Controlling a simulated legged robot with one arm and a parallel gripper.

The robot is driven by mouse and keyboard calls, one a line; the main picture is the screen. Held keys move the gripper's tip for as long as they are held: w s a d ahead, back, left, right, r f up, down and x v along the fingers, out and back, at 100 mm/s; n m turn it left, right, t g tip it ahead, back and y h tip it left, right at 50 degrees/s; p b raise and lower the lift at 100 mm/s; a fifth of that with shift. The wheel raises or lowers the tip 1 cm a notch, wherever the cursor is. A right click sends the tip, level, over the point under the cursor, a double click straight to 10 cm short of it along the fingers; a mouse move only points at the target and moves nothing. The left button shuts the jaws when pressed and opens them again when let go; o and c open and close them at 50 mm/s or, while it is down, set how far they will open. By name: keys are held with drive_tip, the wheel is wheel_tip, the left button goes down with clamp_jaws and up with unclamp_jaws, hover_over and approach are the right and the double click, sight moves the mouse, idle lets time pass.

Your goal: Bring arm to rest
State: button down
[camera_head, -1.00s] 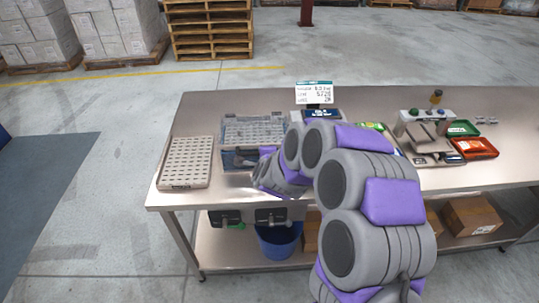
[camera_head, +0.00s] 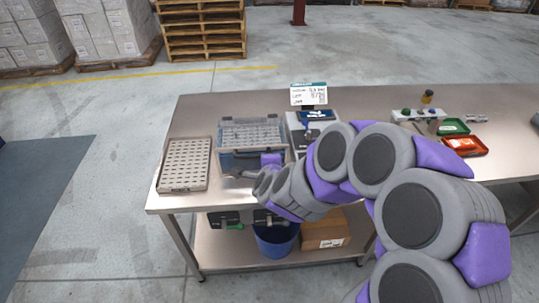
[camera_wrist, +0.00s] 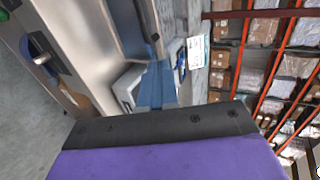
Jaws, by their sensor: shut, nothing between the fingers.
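My arm reaches in from the lower right in the head view and bends over the front of the steel table (camera_head: 190,110). My gripper (camera_head: 270,160) is at the front of the clear bin (camera_head: 240,127), overlapping its front wall in the picture; I cannot tell if they touch. It is shut and holds nothing that I can see. Its fingertips are not clear in the head view. In the wrist view a black bar and a purple part of mine fill the bottom, with the table edge tilted at the left.
A perforated tray (camera_head: 185,165) lies left of the bin. A scale with a display card (camera_head: 309,95) stands behind the arm. Green (camera_head: 453,126) and red (camera_head: 465,146) trays lie at the right. A blue bucket (camera_head: 275,240) and carton (camera_head: 325,230) sit below. Floor at left is clear.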

drive_tip(key=s+a+r+n+g+y, duration=0.1)
drive_tip(key=s+a+n+g+y, duration=0.15)
drive_tip(key=s+n, duration=0.45)
drive_tip(key=s+a+r+n+g+y, duration=0.15)
drive_tip(key=s+n+g, duration=0.25)
drive_tip(key=s, duration=0.4)
drive_tip(key=s+d+r+n+g+h, duration=0.1)
drive_tip(key=s+d, duration=0.5)
drive_tip(key=s, duration=0.6)
drive_tip(key=s+d+r+n+g+h, duration=0.1)
drive_tip(key=s+d+n+g+h, duration=0.2)
drive_tip(key=s, duration=1)
drive_tip(key=d+n+g, duration=0.3)
drive_tip(key=shift+d+r+g, duration=0.25)
drive_tip(key=shift+r+g, duration=0.05)
drive_tip(key=shift+g, duration=0.05)
drive_tip(key=shift+s, duration=0.1)
